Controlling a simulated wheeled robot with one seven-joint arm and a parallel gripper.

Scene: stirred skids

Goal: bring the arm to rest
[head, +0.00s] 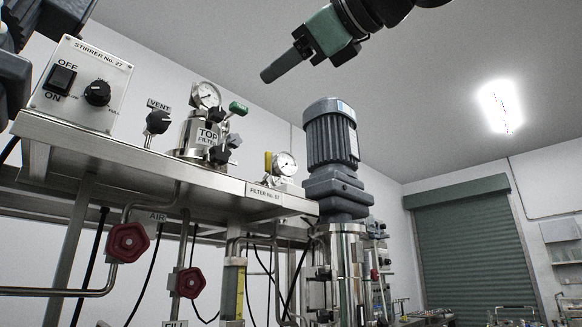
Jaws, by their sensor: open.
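My gripper (270,73) is at the top middle of the head view, held high in the air at the end of my dark arm. Its green body leads to dark fingers that point down to the left. The fingers overlap from this side, so the gap between them is hard to see. Nothing shows in the jaws. In the picture it is above and left of the grey stirrer motor (331,140) and apart from it.
A steel shelf (150,160) on the left carries the stirrer switch box (82,82), the vent knob (157,121), the top filter (205,132) and a gauge (284,164). Red valve wheels (128,242) hang below. A green roller door (464,245) stands behind at right.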

